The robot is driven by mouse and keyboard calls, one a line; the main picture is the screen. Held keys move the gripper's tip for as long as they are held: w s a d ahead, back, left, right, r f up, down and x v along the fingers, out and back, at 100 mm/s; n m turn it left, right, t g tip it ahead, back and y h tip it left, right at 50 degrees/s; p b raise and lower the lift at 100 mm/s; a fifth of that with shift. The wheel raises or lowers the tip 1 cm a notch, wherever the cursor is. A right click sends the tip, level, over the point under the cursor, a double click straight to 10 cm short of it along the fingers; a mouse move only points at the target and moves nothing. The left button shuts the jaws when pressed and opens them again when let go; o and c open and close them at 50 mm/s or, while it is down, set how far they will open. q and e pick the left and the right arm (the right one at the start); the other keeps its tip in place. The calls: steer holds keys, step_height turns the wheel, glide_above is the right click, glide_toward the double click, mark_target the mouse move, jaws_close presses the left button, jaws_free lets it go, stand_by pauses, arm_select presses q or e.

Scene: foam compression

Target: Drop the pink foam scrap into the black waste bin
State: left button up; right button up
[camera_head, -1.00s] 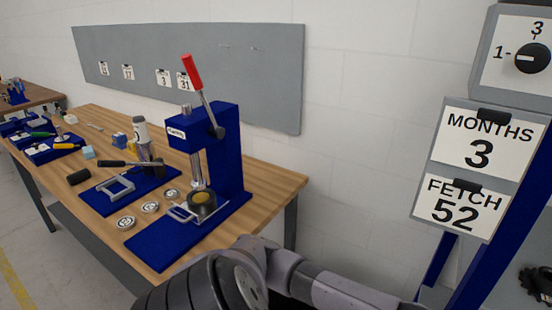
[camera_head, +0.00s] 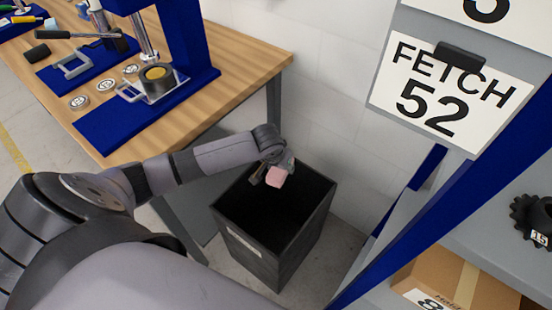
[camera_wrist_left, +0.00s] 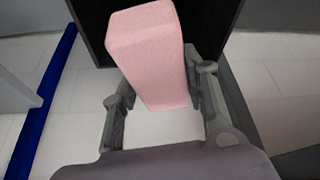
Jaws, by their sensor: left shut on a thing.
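The pink foam scrap (camera_head: 276,177) is a small pale block held at the end of my left arm. My left gripper (camera_head: 268,172) is shut on it, above the opening of the black waste bin (camera_head: 272,254). In the left wrist view the pink foam scrap (camera_wrist_left: 146,50) sits between the two fingers of my left gripper (camera_wrist_left: 160,100), and a dark part of the black waste bin (camera_wrist_left: 218,20) shows behind it. The bin stands on the floor, open at the top; its visible inside looks dark and empty. My right gripper is not in view.
A wooden workbench (camera_head: 250,62) with a blue press (camera_head: 182,45) stands left of the bin. Several round badges lie by the press base. A shelf with a blue post (camera_head: 440,195) and a cardboard box (camera_head: 455,285) stands to the right.

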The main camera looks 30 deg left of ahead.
arm_select(q)
steer(key=a+f, duration=0.1)
steer(key=f, duration=0.1)
steer(key=a+f+b, duration=0.1)
steer(key=a+f, duration=0.1)
steer(key=shift+w, duration=0.1)
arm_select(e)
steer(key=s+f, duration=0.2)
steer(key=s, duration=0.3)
arm_select(q)
step_height(320, 180, down, 6)
steer(key=b, duration=0.6)
steer(key=shift+w+r, duration=0.1)
steer(key=o, duration=0.9)
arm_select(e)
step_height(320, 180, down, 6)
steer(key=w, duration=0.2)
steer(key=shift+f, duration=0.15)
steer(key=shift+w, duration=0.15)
